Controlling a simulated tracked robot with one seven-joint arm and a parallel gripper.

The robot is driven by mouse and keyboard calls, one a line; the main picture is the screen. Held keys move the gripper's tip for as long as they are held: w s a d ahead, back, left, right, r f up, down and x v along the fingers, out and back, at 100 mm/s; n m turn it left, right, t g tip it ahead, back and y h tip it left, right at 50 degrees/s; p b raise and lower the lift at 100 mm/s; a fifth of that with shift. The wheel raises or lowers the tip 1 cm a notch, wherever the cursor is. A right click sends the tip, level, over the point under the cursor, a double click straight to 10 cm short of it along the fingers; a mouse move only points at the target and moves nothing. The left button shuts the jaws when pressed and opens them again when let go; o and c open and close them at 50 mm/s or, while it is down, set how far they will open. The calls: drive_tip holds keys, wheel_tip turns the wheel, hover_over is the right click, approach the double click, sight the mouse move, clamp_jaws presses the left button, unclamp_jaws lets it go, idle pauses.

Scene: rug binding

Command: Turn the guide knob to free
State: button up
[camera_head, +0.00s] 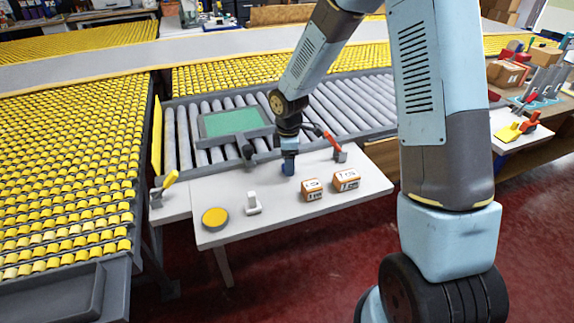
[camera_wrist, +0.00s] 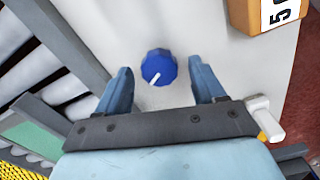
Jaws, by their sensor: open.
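The guide knob (camera_wrist: 158,67) is a blue round dial with a white pointer line, set on the white tabletop. In the wrist view its pointer aims down and to the left. My gripper (camera_wrist: 166,80) is open, with one blue finger on each side of the knob and gaps between, so it is not touching. In the head view my gripper (camera_head: 288,166) points down over the white table (camera_head: 225,190). The knob itself cannot be told apart from the blue gripper there. I see no readable marks around the knob.
Two orange-and-white boxes (camera_head: 312,190) (camera_head: 346,180) stand right of my gripper. A red-handled lever (camera_head: 334,146) is behind them. A white block (camera_head: 252,203), a yellow disc (camera_head: 215,218) and a yellow-handled lever (camera_head: 170,180) are to the left. A roller conveyor (camera_head: 190,135) with a green panel (camera_head: 232,121) runs behind.

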drive_tip(key=shift+f, duration=0.85)
